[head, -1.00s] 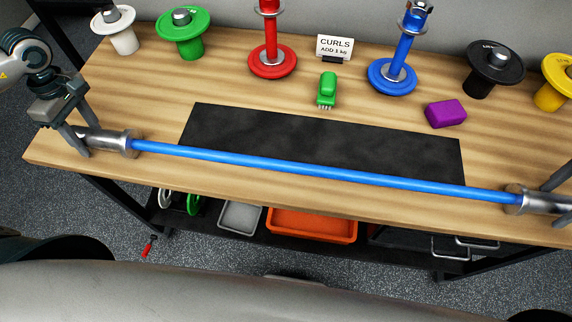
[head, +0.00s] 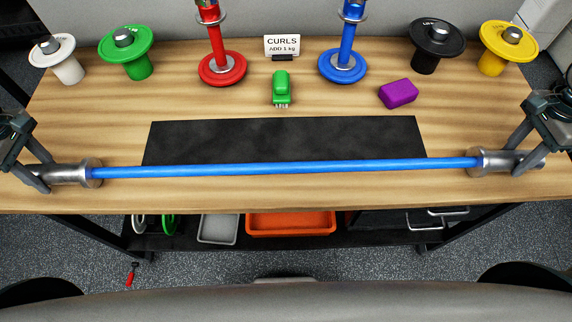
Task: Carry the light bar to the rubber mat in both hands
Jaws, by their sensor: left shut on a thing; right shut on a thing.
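The light bar has a blue shaft (head: 285,168) and silver sleeves at both ends. It runs left to right across the front part of the bench, in front of or over the near edge of the black rubber mat (head: 285,138). I cannot tell whether it touches the mat or hangs above it. My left gripper (head: 42,178) is shut on the left silver sleeve. My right gripper (head: 520,163) is shut on the right silver sleeve. The bar looks nearly level in the picture, its right end slightly higher.
Behind the mat are a green brush (head: 282,87), a purple block (head: 398,93), a CURLS sign (head: 282,46), a red stand (head: 222,68) and a blue stand (head: 343,67). White, green, black and yellow plates line the back. An orange tray (head: 290,223) sits below the wooden bench.

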